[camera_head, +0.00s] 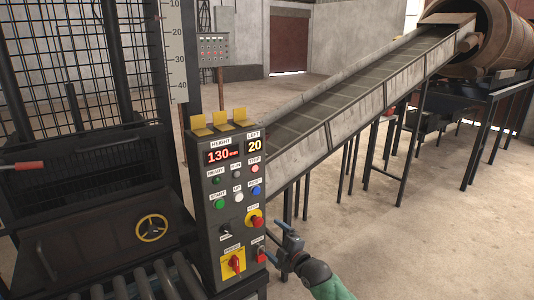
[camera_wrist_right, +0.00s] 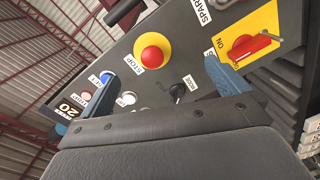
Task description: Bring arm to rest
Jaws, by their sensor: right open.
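My right gripper (camera_head: 277,243) is in the lower middle of the head view, at the right edge of the control panel (camera_head: 233,215). Its jaws are open and nothing shows between them. In the right wrist view the two blue fingertips (camera_wrist_right: 164,76) stand apart in front of the panel. The red stop button (camera_wrist_right: 151,57) on its yellow base appears between them in the picture; I cannot tell how far it is from the fingers. The button also shows in the head view (camera_head: 254,222). My left gripper is not in view.
The panel display (camera_head: 224,155) reads 130 and 20. A red rotary switch (camera_head: 235,263) sits low on the panel. An inclined conveyor (camera_head: 345,98) rises to a drum (camera_head: 490,35). A roller bed (camera_head: 145,285) lies at lower left. Concrete floor (camera_head: 430,230) is open at right.

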